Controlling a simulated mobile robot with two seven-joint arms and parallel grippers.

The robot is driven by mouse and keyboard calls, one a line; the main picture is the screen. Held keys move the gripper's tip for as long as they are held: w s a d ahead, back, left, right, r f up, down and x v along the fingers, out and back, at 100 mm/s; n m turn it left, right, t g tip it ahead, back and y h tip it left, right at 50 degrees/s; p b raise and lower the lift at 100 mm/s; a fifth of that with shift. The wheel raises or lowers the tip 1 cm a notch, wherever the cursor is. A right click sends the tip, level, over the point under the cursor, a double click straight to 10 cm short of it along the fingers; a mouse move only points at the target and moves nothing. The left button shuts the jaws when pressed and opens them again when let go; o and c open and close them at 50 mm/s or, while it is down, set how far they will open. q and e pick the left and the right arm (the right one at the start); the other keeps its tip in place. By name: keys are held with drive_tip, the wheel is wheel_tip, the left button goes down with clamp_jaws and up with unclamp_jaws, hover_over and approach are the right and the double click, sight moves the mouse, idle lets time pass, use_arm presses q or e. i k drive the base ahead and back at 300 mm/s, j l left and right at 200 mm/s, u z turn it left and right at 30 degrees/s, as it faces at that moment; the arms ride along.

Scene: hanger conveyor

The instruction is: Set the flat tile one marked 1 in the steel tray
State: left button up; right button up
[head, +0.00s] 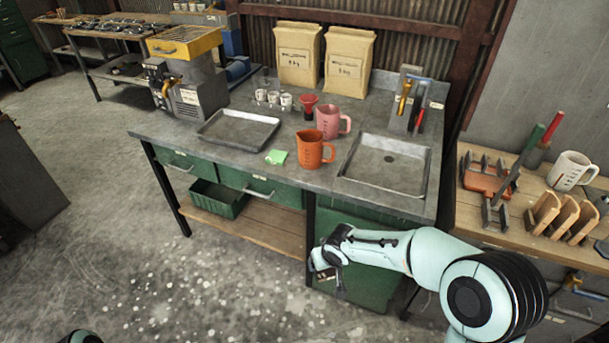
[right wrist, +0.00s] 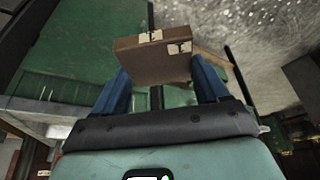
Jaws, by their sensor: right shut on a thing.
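My right gripper (right wrist: 163,75) is shut on a brown flat block with pale labels (right wrist: 150,63), held between its two blue fingers. The dark marks on the labels are too small to read surely, so I cannot confirm a 1. In the head view this gripper (head: 325,268) is low in front of the bench, below the worktop; the block is barely distinguishable there. The shallow steel tray (head: 220,141) lies on the worktop, left of centre and empty, apart from the gripper. My left gripper is out of view.
A small green piece (head: 277,156), an orange jug (head: 310,151) and a pink jug (head: 331,118) stand right of the tray. A sink (head: 375,180) is further right. Small cups (head: 273,98) stand behind the tray, a grinder-like machine (head: 190,85) to its left. The bench's front edge lies above my gripper.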

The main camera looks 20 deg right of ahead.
sight(242, 136)
drive_tip(key=i+j+z, duration=0.1)
drive_tip(key=i+j, duration=0.5)
drive_tip(key=i+j+z, duration=0.1)
drive_tip(key=i+j, duration=0.45)
drive_tip(key=j, duration=0.25)
